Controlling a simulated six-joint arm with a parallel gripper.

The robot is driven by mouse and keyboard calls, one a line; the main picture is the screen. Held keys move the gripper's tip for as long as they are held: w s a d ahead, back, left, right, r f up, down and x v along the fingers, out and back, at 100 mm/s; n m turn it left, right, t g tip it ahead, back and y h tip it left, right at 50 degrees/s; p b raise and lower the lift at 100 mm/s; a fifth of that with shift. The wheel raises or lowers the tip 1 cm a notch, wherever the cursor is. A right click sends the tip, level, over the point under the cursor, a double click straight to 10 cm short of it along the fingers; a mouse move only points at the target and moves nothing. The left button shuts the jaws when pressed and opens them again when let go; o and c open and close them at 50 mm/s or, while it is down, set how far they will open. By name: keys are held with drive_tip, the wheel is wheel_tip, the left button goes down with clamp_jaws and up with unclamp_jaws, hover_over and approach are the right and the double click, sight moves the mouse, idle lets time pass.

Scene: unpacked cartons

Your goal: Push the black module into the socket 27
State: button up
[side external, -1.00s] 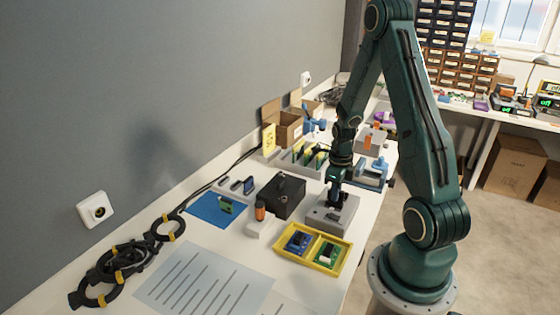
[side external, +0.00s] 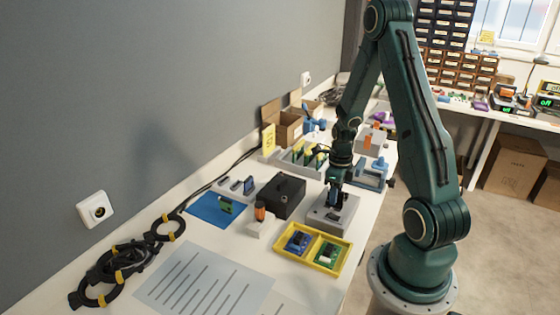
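My gripper (side external: 335,203) points down at a light grey block (side external: 344,226) near the right side of the table. The block has a dark area on top, but no number can be read, so I cannot tell if it is socket 27. Dark shapes fill the space around my fingertips, with a small blue patch beside them. I cannot make out the black module there, nor whether my fingers are shut on it. The fingertips are at or just above the block's top; contact is not clear.
A black box (side external: 283,197) stands left of the grey block. A yellow tray (side external: 283,252) with a blue and a green board lies in front. A blue mat (side external: 207,210), an orange-topped item (side external: 260,211), a blue clamp (side external: 370,172) and a rack of green boards (side external: 303,160) are nearby.

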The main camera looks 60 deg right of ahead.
drive_tip(key=shift+r, duration=0.1)
wheel_tip(320, 180, up, 14)
drive_tip(key=shift+f, duration=0.25)
idle(0.5)
drive_tip(key=shift+r, duration=0.1)
drive_tip(key=w+a+r+n+t+h, duration=0.1)
drive_tip(key=a+r+n+t, duration=0.1)
drive_tip(key=a+r+n, duration=1.1)
drive_tip(key=s+a+r+n+t, duration=0.1)
drive_tip(key=s+a+n, duration=0.1)
drive_tip(key=a+n, duration=0.2)
drive_tip(key=s+a+n+t, duration=0.1)
drive_tip(key=s+a+n, duration=0.2)
drive_tip(key=n, duration=0.8)
drive_tip(key=s+a+r+n+t+y, duration=0.1)
drive_tip(key=s+a+n, duration=0.1)
drive_tip(key=a+n, duration=0.3)
drive_tip(key=n, duration=0.3)
drive_tip(key=shift+s+a+r+t, duration=0.25)
drive_tip(key=shift+s+r+t, duration=0.05)
